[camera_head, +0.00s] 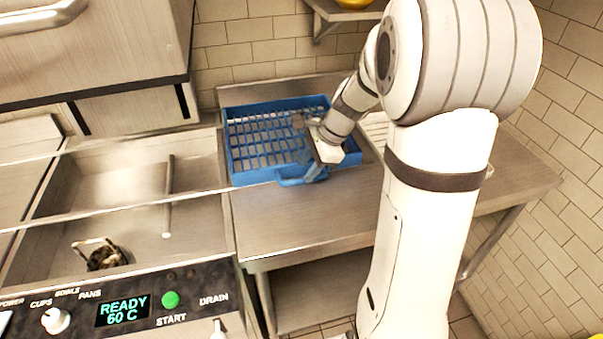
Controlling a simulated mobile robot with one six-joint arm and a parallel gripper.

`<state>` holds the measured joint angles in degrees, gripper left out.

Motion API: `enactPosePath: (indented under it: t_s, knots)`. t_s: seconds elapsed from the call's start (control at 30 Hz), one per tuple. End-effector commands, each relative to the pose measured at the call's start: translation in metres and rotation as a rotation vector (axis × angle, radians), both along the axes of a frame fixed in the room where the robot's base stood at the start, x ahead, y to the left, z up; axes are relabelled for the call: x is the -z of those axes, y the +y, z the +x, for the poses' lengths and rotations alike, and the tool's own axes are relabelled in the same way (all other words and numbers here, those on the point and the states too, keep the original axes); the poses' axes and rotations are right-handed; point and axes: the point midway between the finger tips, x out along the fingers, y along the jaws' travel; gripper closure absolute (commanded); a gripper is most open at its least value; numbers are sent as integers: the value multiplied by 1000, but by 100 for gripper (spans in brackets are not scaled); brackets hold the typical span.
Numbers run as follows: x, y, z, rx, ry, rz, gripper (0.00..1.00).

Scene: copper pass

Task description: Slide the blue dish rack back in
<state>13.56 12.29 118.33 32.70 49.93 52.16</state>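The blue dish rack (235,158) stands on the steel side table (290,229), just right of the dishwasher bay. It is a low open crate with a grid floor, and it looks empty. My gripper (312,172) is at the rack's front right side, by the blue handle (290,182) on its near wall. My wrist and arm hide the rack's right part. The fingers are small and partly hidden, so I cannot tell whether they are shut on the handle.
The open dishwasher bay (120,190) lies left, with a rod and a small dark object (104,256) inside. Its control panel (130,307) reads READY 60 C. The raised hood (95,45) hangs above. The table's front is clear. A wall shelf (340,14) is behind.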

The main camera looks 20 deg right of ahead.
Motion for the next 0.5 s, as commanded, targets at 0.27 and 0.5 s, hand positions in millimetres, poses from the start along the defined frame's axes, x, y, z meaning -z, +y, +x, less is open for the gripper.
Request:
enactPosePath:
  t_s: [0.27,0.5]
  knots:
    - [29,13,5,-1,1,0,64]
    - [32,13,5,-1,-2,-1,64]
